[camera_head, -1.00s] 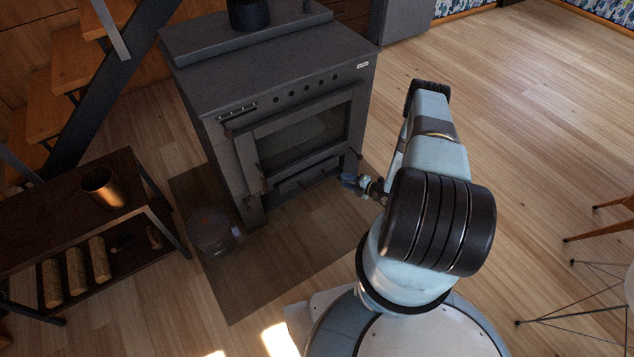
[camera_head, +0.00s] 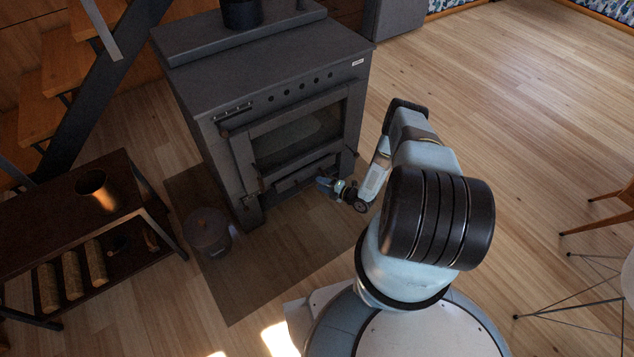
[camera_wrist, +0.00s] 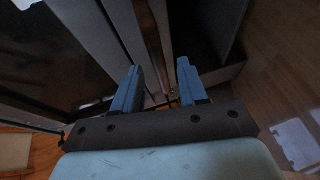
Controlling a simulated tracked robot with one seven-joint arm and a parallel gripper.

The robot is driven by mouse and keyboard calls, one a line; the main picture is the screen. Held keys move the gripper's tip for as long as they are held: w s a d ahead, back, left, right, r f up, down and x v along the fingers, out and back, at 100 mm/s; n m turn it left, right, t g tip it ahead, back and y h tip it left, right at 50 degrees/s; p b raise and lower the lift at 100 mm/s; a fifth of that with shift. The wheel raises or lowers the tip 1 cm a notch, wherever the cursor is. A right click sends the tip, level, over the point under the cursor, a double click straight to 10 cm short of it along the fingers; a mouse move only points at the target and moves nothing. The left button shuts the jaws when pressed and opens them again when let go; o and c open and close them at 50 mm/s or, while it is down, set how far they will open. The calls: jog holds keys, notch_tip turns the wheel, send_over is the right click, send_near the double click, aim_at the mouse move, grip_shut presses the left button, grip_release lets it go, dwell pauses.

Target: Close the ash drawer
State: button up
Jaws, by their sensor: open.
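The dark grey stove (camera_head: 262,75) stands on a dark floor mat. Its ash drawer (camera_head: 300,179) is low on the front, below the glass door (camera_head: 300,137); how far it sticks out is hard to tell in the head view. My gripper (camera_head: 324,184) is low in front of the stove, near the drawer's right part. In the wrist view my gripper (camera_wrist: 159,84) has its two blue fingers apart with nothing clearly held. A dark, box-like hollow with a lighter rim (camera_wrist: 222,75) lies just beyond the right finger and may be the drawer; contact cannot be told.
A lidded metal bucket (camera_head: 208,232) stands on the mat (camera_head: 255,285) left of the stove. A low bench (camera_head: 45,220) with a copper cup (camera_head: 98,190) and logs is at the left. Chair legs (camera_head: 570,312) show at the right. Floor right of the stove is clear.

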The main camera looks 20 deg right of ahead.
jog(key=shift+x, duration=2)
grip_shut()
